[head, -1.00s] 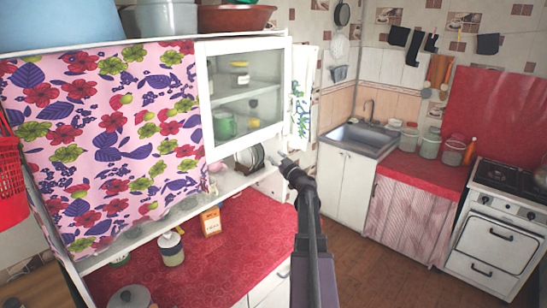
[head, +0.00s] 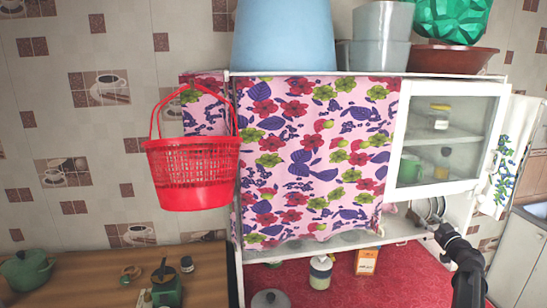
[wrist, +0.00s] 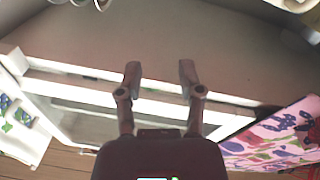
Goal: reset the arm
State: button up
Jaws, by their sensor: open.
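My gripper (wrist: 158,75) is open and empty in the wrist view, its two fingers apart with nothing between them. Beyond the fingers is a white framed edge of the cabinet, with the pink flowered curtain (wrist: 280,135) at the right. In the head view my arm (head: 465,262) reaches up from the lower right, its end near the lower right part of the wall cabinet (head: 415,186). The fingertips are too small there to make out clearly.
A red basket (head: 192,172) hangs on the wall left of the curtain. Below are a red counter (head: 330,283) with a jar (head: 320,272) and an orange box (head: 366,262), and a wooden table (head: 205,282) with a green pot (head: 27,268).

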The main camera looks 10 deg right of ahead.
jog(key=s+a+f+n+g+y+b, duration=0.1)
jog(key=a+f+g+y, duration=0.35)
jog(key=a, duration=1.05)
jog(key=s+a+f+n+g+y+b, duration=0.15)
jog(key=a+f+g, duration=0.35)
jog(key=a+f, duration=0.75)
jog(key=s+a+f+m+g+h, duration=0.1)
jog(key=s+a+f+g+h, duration=0.1)
jog(key=s+a, duration=0.3)
jog(key=s+a+f+m+g+h, duration=0.2)
jog(key=s+a+g, duration=0.2)
jog(key=s+a, duration=0.1)
jog(key=s+a+f+m+g+h, duration=0.1)
jog(key=s+a+f+m+g, duration=0.1)
jog(key=s+a, duration=0.3)
jog(key=shift+a+f+g+h+b, duration=0.15)
jog(key=shift+a+g+h+b, duration=0.25)
jog(key=shift+g, duration=0.05)
jog(key=shift+s+m+h, duration=0.4)
jog(key=shift+s+m, duration=0.05)
jog(key=shift+s, duration=0.05)
